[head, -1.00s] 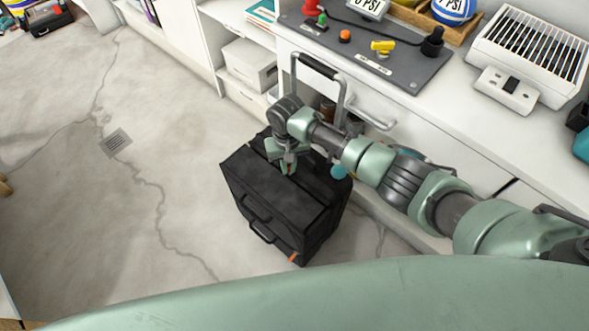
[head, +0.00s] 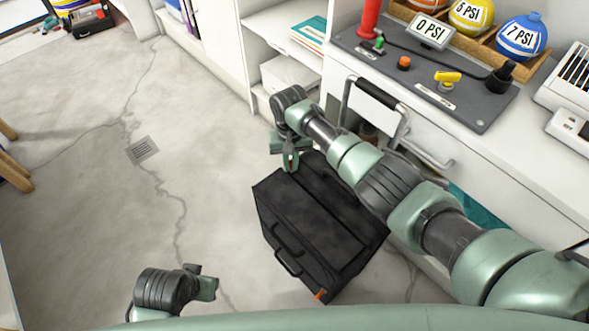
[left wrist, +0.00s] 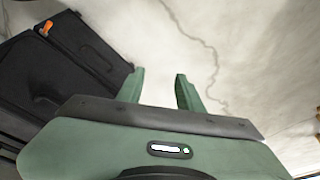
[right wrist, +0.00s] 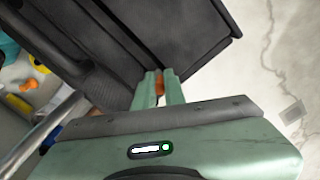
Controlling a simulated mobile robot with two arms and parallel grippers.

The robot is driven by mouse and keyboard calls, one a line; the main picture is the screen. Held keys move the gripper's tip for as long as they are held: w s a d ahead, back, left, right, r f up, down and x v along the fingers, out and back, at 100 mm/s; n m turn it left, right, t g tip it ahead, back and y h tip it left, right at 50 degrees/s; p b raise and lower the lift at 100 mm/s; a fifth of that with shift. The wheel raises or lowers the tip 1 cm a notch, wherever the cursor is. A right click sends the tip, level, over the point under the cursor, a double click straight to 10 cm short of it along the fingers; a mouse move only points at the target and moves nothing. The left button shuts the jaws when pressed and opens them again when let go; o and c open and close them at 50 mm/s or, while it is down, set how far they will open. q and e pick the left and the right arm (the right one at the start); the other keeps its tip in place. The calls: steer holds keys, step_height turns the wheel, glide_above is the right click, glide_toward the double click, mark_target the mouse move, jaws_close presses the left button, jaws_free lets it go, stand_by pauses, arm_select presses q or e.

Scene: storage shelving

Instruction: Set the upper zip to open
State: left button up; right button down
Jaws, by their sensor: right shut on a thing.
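A black suitcase (head: 318,220) stands on the floor with its pull-out handle (head: 376,96) up; it also shows in both wrist views. My right gripper (head: 290,160) is at the suitcase's far left edge. In the right wrist view its fingertips (right wrist: 165,84) are shut on a small orange zip pull (right wrist: 159,86) beside the black fabric. Another orange pull (head: 320,295) is at the suitcase's low near corner, and shows in the left wrist view (left wrist: 47,28). My left gripper (head: 208,288) is low at the left, apart from the suitcase; its fingers (left wrist: 159,78) are open and empty.
A white counter with drawers stands right behind the suitcase. On it are a grey panel (head: 425,75) with knobs and a gauge, and coloured balls in a wooden rack.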

steer(key=shift+w+a+b, duration=0.3)
steer(key=shift+w+a, duration=0.05)
steer(key=shift+w, duration=0.15)
steer(key=shift+w+r, duration=0.1)
arm_select(q)
steer(key=v, duration=0.4)
steer(key=shift+w+a+r, duration=0.15)
steer(key=shift+w+r, duration=0.05)
steer(key=shift+w, duration=0.15)
arm_select(e)
steer(key=shift+a, duration=0.1)
steer(key=c, duration=1.5)
jaws_free()
arm_select(q)
steer(key=shift+w+a, duration=0.1)
